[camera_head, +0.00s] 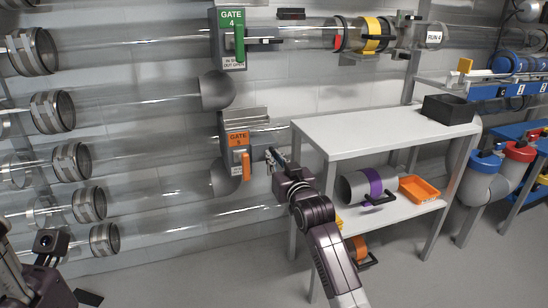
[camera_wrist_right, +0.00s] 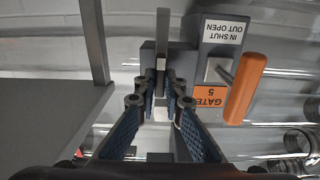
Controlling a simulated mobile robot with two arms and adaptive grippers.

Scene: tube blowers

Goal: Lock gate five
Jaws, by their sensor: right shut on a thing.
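Gate 5 (camera_head: 236,139) is a grey housing on the wall pipe with an orange label and an orange handle (camera_head: 246,163) that hangs down. In the right wrist view the handle (camera_wrist_right: 246,88) and the sign "IN SHUT OUT OPEN" (camera_wrist_right: 227,32) appear upside down. My right gripper (camera_head: 272,158) is just right of the handle, at the side of the housing. In the right wrist view its fingers (camera_wrist_right: 160,96) are closed on a narrow grey bar (camera_wrist_right: 160,72) of the gate. My left arm shows at the lower left; its fingers cannot be made out.
Gate 4 (camera_head: 231,18) with a green handle is above. A white-topped bench (camera_head: 370,133) stands right of my right arm, with a black box (camera_head: 450,108) on top. An orange tray (camera_head: 418,190) and a purple-banded tube (camera_head: 352,188) are on its shelf.

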